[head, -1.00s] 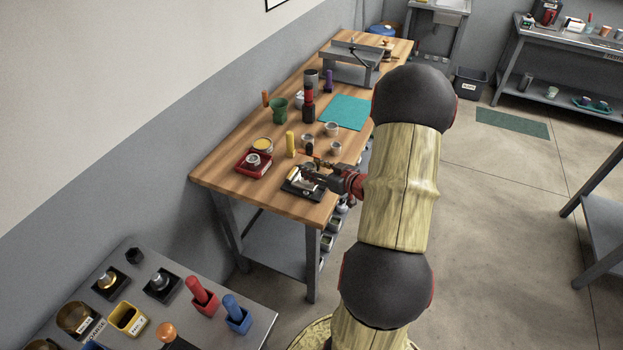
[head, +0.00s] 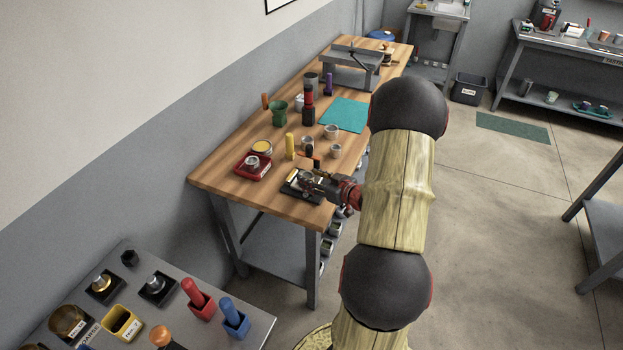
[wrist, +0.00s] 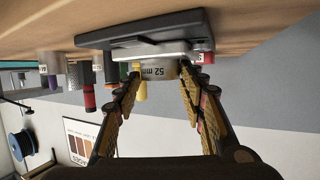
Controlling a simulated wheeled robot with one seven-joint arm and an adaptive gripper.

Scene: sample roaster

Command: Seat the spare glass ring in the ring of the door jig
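The door jig (head: 289,191) is a black base with a pale bright strip, near the front corner of the wooden bench. In the wrist view, which is upside down, its black base (wrist: 120,32) fills the top middle. A grey ring marked "52 mm" (wrist: 160,71), apparently the spare glass ring, lies between the fingertips of my gripper (wrist: 163,82). Both fingers look closed against its sides. The ring is right at the jig; whether it sits in the jig's ring is hidden. In the head view my gripper (head: 306,181) is over the jig, its fingertips hard to make out.
A red tray (head: 252,171) with a small cup stands left of the jig. A teal mat (head: 344,114) lies farther back. The bench's front edge is close to the jig.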

